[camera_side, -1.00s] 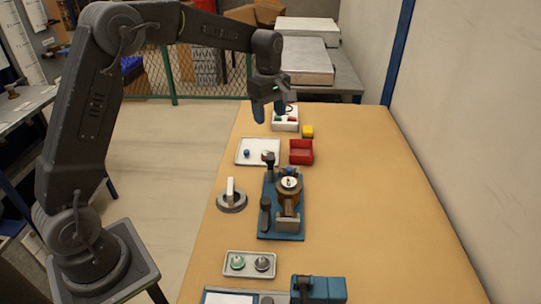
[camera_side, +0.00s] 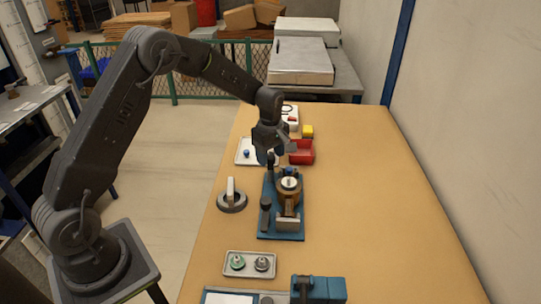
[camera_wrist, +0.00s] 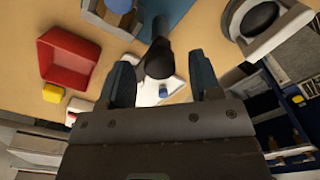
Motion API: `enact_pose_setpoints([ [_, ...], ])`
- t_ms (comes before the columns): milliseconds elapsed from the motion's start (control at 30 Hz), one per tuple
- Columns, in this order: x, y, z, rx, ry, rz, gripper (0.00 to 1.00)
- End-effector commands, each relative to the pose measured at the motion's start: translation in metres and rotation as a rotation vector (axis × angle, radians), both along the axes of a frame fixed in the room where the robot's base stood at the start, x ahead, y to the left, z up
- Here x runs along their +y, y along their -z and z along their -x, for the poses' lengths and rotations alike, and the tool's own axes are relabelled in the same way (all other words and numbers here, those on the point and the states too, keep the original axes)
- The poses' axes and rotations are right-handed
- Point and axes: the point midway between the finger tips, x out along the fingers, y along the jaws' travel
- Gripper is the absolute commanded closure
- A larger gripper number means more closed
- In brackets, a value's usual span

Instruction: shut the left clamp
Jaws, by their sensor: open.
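The blue clamp fixture (camera_side: 283,236) stands mid-table and holds a round brass-coloured meter (camera_side: 289,186). A dark clamp handle (camera_side: 265,214) stands upright at its front left. Another dark clamp handle (camera_wrist: 158,58) shows in the wrist view, rising beside the fixture's blue plate. My gripper (camera_side: 272,156) is above the fixture's back end, pointing down, and largely hides this handle in the side view. In the wrist view my gripper (camera_wrist: 160,70) is open, with this handle between its fingers in the picture. I cannot tell whether they touch, or which handle is the left clamp's.
A red bin (camera_side: 301,152) and yellow block (camera_side: 307,131) lie behind the fixture, beside a white tray (camera_side: 243,157). A grey disc with a white lever (camera_side: 231,199) is to its left. A tray with two round parts (camera_side: 250,273) is in front. The right side of the table is clear.

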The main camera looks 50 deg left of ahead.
Motion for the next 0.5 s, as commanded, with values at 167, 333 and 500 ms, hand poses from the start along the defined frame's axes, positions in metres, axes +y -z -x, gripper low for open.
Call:
enact_pose_setpoints([
  [167,0.0,0.0061,-0.0001,-0.001,0.0,0.0,0.42],
  [333,0.0,0.0062,0.0,-0.001,0.0,0.0,0.42],
  [500,0.0,0.006,0.0,-0.001,0.0,0.0,0.55],
])
